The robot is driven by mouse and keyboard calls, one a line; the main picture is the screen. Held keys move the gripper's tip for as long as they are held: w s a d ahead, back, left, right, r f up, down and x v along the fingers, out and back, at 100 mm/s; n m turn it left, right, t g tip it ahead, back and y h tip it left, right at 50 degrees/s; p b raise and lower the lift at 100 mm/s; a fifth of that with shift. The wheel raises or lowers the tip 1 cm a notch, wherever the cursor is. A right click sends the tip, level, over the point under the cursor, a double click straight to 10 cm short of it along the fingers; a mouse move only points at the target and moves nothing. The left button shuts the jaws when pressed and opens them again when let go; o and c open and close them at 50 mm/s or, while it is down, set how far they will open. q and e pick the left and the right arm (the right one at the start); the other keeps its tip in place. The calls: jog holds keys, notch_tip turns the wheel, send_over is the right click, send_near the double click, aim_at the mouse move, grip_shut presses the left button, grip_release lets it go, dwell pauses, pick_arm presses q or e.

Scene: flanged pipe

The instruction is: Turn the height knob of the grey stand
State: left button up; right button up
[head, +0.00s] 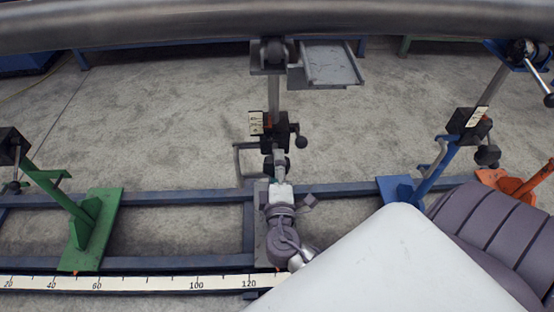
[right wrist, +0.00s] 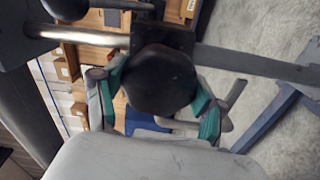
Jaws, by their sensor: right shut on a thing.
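The grey stand (head: 273,97) rises in the middle of the head view, with a black clamp block and a side knob partway up its post. My right gripper (head: 279,168) reaches the stand from below, low on the post, in front of the rail. In the right wrist view the black height knob (right wrist: 160,80) fills the middle. The green fingertips of my right gripper (right wrist: 162,104) press on its two sides, so the gripper is shut on the knob. In the head view the knob is mostly hidden by the gripper. My left gripper is not in view.
A thick grey pipe (head: 180,22) runs across the top. A green stand (head: 93,232) is left, a blue stand (head: 430,183) and an orange stand (head: 518,187) right. Blue rails (head: 165,198) and a ruler strip (head: 140,284) cross below. Bare floor lies between the stands.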

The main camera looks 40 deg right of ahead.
jog(key=n+p, duration=0.1)
jog(key=n, duration=0.1)
jog(key=shift+r+n, duration=0.1)
jog(key=shift+n, duration=0.3)
jog(key=shift+n+p, duration=0.7)
jog(key=shift+n, duration=0.4)
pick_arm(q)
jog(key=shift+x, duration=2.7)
pick_arm(e)
jog(key=shift+n, duration=0.5)
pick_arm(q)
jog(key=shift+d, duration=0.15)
pick_arm(e)
jog(key=o, duration=1.1)
jog(key=shift+o, duration=0.2)
jog(key=v, duration=1.2)
